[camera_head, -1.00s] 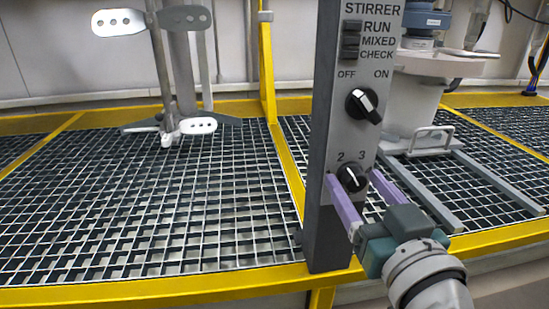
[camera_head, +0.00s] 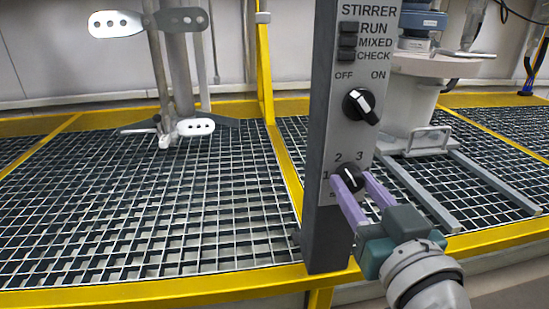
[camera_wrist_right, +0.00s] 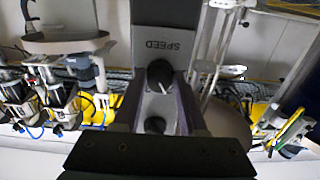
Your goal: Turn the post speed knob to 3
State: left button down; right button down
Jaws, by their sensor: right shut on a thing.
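The speed knob (camera_head: 350,178), black with a white line, is on the lower face of the grey stirrer post (camera_head: 331,115). The numbers 1, 2 and 3 are printed around it. Its white line slants, but I cannot tell exactly which number it marks. My right gripper (camera_head: 353,179) is shut on this knob, with one purple finger on each side. In the right wrist view the knob (camera_wrist_right: 160,75) shows between the fingers, beside the upside-down SPEED label. My left gripper is not in view.
A stirrer with white paddles (camera_head: 195,127) stands to the left over the grating. A white machine (camera_head: 410,105) stands behind the post on the right. A yellow rail (camera_head: 150,292) runs along the front.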

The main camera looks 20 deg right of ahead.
jog(key=shift+m+p, duration=0.55)
jog(key=shift+m, duration=0.65)
jog(key=m, duration=0.2)
jog(key=shift+m+p, duration=0.3)
jog(key=shift+p, duration=0.1)
jog(key=m, duration=0.3)
jog(key=shift+m+p, duration=0.3)
jog(key=shift+m, duration=1.5)
jog(key=c, duration=0.5)
grip_release()
